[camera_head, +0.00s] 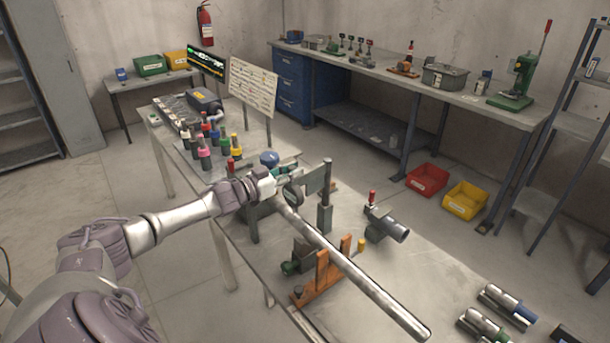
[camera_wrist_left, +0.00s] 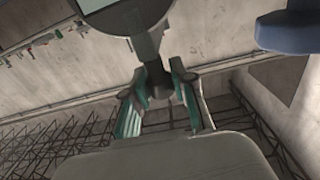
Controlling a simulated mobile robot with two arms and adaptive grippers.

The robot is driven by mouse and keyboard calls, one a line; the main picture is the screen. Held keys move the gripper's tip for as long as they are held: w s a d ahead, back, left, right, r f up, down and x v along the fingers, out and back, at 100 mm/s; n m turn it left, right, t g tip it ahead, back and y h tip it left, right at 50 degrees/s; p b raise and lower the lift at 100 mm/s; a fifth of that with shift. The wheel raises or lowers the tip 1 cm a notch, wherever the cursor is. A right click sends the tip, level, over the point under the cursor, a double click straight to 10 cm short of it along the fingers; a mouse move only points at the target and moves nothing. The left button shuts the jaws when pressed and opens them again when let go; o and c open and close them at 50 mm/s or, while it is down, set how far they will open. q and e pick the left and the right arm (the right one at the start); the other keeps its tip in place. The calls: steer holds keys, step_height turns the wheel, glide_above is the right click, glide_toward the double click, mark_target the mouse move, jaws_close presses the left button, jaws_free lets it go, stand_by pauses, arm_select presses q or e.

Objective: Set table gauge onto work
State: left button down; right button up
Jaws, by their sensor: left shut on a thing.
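My left gripper (camera_head: 283,172) reaches in over the worktable with its teal-padded fingers shut on the stem of a dark gauge with a round face (camera_head: 293,193). In the left wrist view the gauge (camera_wrist_left: 150,45) shows a pale screen at the top, and its stem sits between the fingers (camera_wrist_left: 158,92). The work looks to be a long steel bar (camera_head: 350,267) that lies across the table, passing over an orange support (camera_head: 321,277). The gauge is close to the bar's far end; I cannot tell whether they touch. My right gripper is out of view.
Several colored tool holders (camera_head: 205,157) stand at the table's far left. A grey cylinder fixture (camera_head: 388,227) sits right of the bar.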

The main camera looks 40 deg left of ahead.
arm_select(q)
steer(key=shift+w+a+r, duration=0.1)
steer(key=shift+w+a, duration=0.05)
steer(key=shift+a, duration=0.45)
steer(key=c, duration=1.3)
jaws_free()
steer(key=o, duration=0.4)
steer(key=shift+w, duration=0.1)
steer(key=shift+c, duration=0.2)
steer(key=v, duration=1.2)
